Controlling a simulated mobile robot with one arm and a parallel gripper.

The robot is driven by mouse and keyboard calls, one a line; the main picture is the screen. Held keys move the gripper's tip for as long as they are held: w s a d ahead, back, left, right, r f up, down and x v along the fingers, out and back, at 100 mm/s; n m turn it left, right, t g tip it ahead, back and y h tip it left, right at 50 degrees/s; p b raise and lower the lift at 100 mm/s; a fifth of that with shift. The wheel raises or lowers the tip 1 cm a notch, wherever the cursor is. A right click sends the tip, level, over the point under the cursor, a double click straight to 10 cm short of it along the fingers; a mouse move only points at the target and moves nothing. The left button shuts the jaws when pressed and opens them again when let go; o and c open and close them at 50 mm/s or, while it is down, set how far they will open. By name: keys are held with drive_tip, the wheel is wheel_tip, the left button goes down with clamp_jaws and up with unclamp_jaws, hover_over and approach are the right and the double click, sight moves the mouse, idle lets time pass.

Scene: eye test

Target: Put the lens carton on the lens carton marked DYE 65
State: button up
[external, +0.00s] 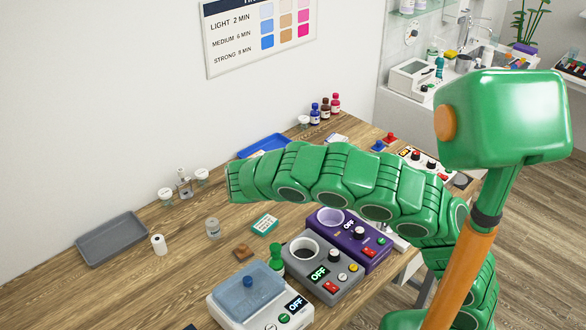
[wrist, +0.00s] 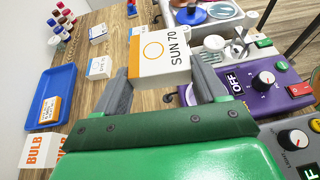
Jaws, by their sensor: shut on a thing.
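My gripper (wrist: 160,70) is shut on a white lens carton (wrist: 160,56) with an orange ring and the print SUN 70, held between its two grey fingers in the wrist view. Beyond it, to the left, a white carton (wrist: 98,67) stands on the table, apart from the held one; its small print seems to read DYE, the number unclear. Another white carton (wrist: 98,33) stands farther back, its print too small to read. In the external view my arm hides the gripper and the held carton.
A blue tray (wrist: 50,97) with an orange-and-white carton in it lies at the left. A BULB carton (wrist: 40,150) is near the lower left. Small bottles (wrist: 62,18) stand at the back. A purple device (wrist: 265,88) is at the right. Bare wood surrounds the standing cartons.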

drive_tip(key=r, duration=0.1)
drive_tip(key=w+d+r, duration=0.1)
drive_tip(key=r, duration=0.2)
drive_tip(key=shift+w+d+r, duration=0.2)
drive_tip(key=shift+d+r, duration=0.05)
drive_tip(key=shift+d, duration=0.15)
drive_tip(key=w+d+n, duration=0.1)
drive_tip(key=w+d, duration=0.3)
drive_tip(key=d, duration=0.5)
drive_tip(key=w+d, duration=0.5)
drive_tip(key=d, duration=0.4)
drive_tip(key=shift+t+y, duration=0.3)
drive_tip(key=shift+y, duration=0.2)
drive_tip(key=shift+w+a+f, duration=0.75)
drive_tip(key=shift+w+f, duration=1.35)
drive_tip(key=shift+f, duration=0.4)
drive_tip(key=shift+w+a+f, duration=0.75)
drive_tip(key=shift+w+f, duration=1.4)
drive_tip(key=shift+f, duration=0.3)
drive_tip(key=shift+w+a+f, duration=0.75)
drive_tip(key=shift+w+f, duration=1.35)
drive_tip(key=shift+f, duration=2)
drive_tip(key=shift+f, duration=0.1)
